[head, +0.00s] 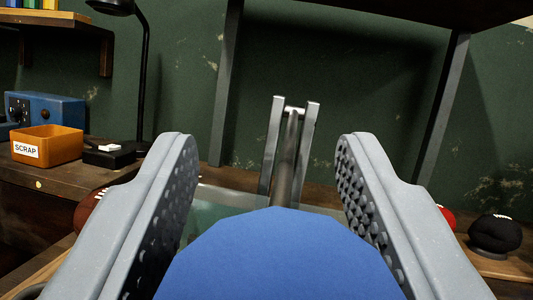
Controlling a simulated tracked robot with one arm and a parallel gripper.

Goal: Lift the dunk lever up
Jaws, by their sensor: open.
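The dunk lever (288,160) is a grey metal rod that stands up between two flat metal posts (270,150). A large blue knob (275,260) at its near end fills the lower middle of the head view. My gripper (270,165) is open, with one grey studded finger on each side of the blue knob. The knob sits between the fingers, low in the gap. I cannot tell whether either finger touches it. The lower parts of the knob and the fingers are cut off by the picture edge.
An orange SCRAP bin (60,143) and a blue box (45,108) stand on the bench at left, near a black lamp (144,80). A brown ball (88,212) is partly hidden by the left finger. At right are a black ball (495,232) and a red one (447,216).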

